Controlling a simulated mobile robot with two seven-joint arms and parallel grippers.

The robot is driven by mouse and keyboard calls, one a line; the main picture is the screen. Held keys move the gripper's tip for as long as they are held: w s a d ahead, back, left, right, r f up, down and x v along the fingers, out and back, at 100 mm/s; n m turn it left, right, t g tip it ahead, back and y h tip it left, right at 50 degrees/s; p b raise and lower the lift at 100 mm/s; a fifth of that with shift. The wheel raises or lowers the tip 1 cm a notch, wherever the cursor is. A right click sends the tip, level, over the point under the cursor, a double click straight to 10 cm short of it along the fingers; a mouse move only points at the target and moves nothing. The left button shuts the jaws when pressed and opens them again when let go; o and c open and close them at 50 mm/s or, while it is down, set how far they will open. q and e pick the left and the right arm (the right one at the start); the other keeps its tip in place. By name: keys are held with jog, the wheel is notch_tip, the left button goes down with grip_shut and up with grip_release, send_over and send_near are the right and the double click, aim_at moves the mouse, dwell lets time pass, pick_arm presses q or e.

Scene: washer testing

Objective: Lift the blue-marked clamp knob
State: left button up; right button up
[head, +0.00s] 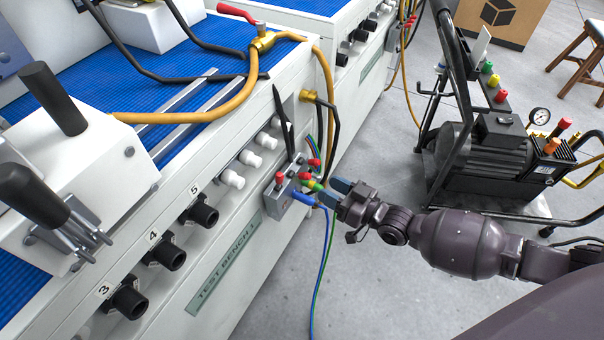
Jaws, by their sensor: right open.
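No knob with a clear blue mark can be made out in the head view. A grey connector block (283,195) on the front of the test bench carries red caps (286,174), a green fitting (314,184) and a blue plug (303,199). My right gripper (333,192) is open, its blue-grey fingertips close to the green and blue fittings. I cannot tell whether they touch. A white clamp (110,150) at the left has two thick black handles, one upright (52,97) and one lower (33,187). My left gripper is not in view.
Test bench 1 (222,268) fills the left side, with a blue top, yellow hose (215,110) and black ports (167,254). Blue and green lines hang to the floor. A wheeled pump cart (480,165) stands behind my right arm. The grey floor between is clear.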

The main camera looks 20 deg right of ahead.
aim_at(304, 175)
jog(key=b+x, duration=0.1)
jog(key=x, duration=0.5)
jog(key=shift+w+a+f, duration=0.2)
jog(key=shift+w, duration=0.05)
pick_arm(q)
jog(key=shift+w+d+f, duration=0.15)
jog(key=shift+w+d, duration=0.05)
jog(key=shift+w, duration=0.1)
pick_arm(e)
jog(key=shift+w+a+r, duration=0.1)
jog(key=shift+w+a, duration=0.25)
jog(key=shift+w, duration=0.25)
